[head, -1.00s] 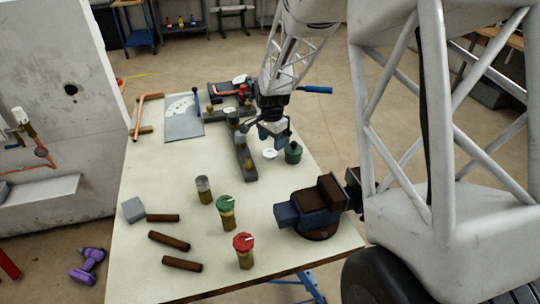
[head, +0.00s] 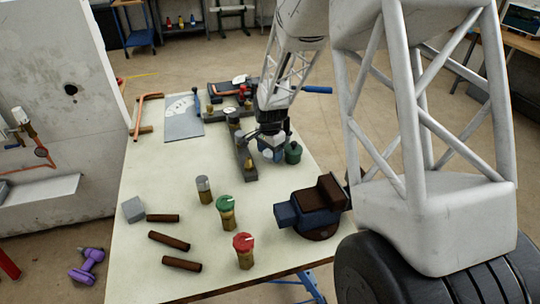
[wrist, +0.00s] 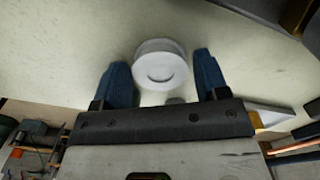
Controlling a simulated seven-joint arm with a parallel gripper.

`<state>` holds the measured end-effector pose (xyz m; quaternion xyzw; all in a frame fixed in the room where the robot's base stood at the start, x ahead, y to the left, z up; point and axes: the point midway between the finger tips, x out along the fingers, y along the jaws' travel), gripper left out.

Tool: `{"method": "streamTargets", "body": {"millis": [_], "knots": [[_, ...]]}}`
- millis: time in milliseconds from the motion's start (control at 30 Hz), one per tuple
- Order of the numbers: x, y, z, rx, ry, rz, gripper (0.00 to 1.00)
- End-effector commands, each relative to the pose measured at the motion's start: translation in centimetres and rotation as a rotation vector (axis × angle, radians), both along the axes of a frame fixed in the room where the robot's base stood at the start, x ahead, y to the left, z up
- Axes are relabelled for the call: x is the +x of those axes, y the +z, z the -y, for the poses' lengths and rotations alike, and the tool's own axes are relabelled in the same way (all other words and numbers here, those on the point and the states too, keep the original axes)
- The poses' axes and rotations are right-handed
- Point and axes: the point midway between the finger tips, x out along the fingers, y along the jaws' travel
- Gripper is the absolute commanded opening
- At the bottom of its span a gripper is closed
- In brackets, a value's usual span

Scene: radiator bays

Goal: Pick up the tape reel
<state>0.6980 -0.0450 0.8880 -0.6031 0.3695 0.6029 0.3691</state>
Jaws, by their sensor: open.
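The tape reel (wrist: 160,64) is a white round disc on the pale bench top. In the wrist view it lies just beyond and between the two blue fingertips. My gripper (wrist: 163,65) is open, with one finger to each side of the reel and no clear contact. In the head view my gripper (head: 271,147) is low over the far right part of the bench, beside the dark green pot, and it hides most of the reel.
The dark green pot (head: 293,153) stands close right of my gripper. A dark bar with brass fittings (head: 246,165) lies close left. A vise (head: 312,208) is at the right edge. Green-topped (head: 226,212) and red-topped (head: 244,252) valves stand nearer. The bench's left middle is clear.

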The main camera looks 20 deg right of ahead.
Motion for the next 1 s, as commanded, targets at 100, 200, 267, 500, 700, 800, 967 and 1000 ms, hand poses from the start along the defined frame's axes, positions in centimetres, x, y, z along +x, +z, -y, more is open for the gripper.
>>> {"method": "streamTargets", "body": {"millis": [100,200,267,500,700,800,967,1000], "knots": [[0.0,0.0,0.0,0.0,0.0,0.0,0.67],[0.0,0.0,0.0,0.0,0.0,0.0,0.64],[0.0,0.0,0.0,0.0,0.0,0.0,0.55],[0.0,0.0,0.0,0.0,0.0,0.0,0.4],[0.0,0.1,0.0,0.0,0.0,0.0,0.4],[0.0,0.4,0.0,0.0,0.0,0.001,0.4],[0.1,1.4,0.0,0.0,0.0,0.002,0.4],[0.1,1.8,0.0,0.0,0.0,0.002,0.4]]}}
